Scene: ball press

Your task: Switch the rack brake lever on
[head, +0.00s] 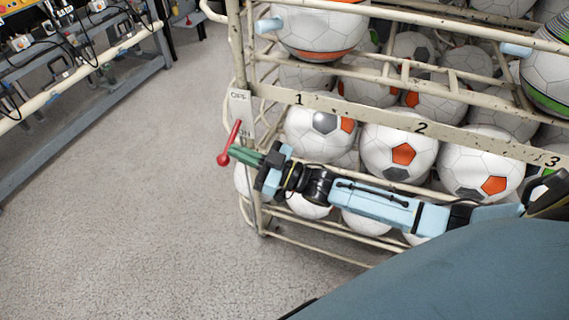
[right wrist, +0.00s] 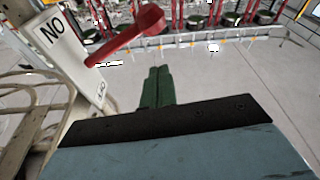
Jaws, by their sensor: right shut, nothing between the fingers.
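The red brake lever (head: 230,142) sits on the label plate (head: 240,104) at the rack's left front post. Its round knob (head: 223,160) points down and outward, on the side of the ON marking. The lever also shows in the right wrist view (right wrist: 125,35), above the fingers. My right gripper (head: 238,153) is shut and empty, its green fingertips close to the lever's right side near the knob. In the right wrist view the fingers (right wrist: 157,85) appear apart from the lever. I cannot tell whether they touch. My left gripper is not in view.
The cream rack (head: 330,105) holds several white balls (head: 400,153) behind and around my right arm. A shelving unit (head: 90,105) with cables and gear stands at the left. The grey floor (head: 120,210) between them is clear.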

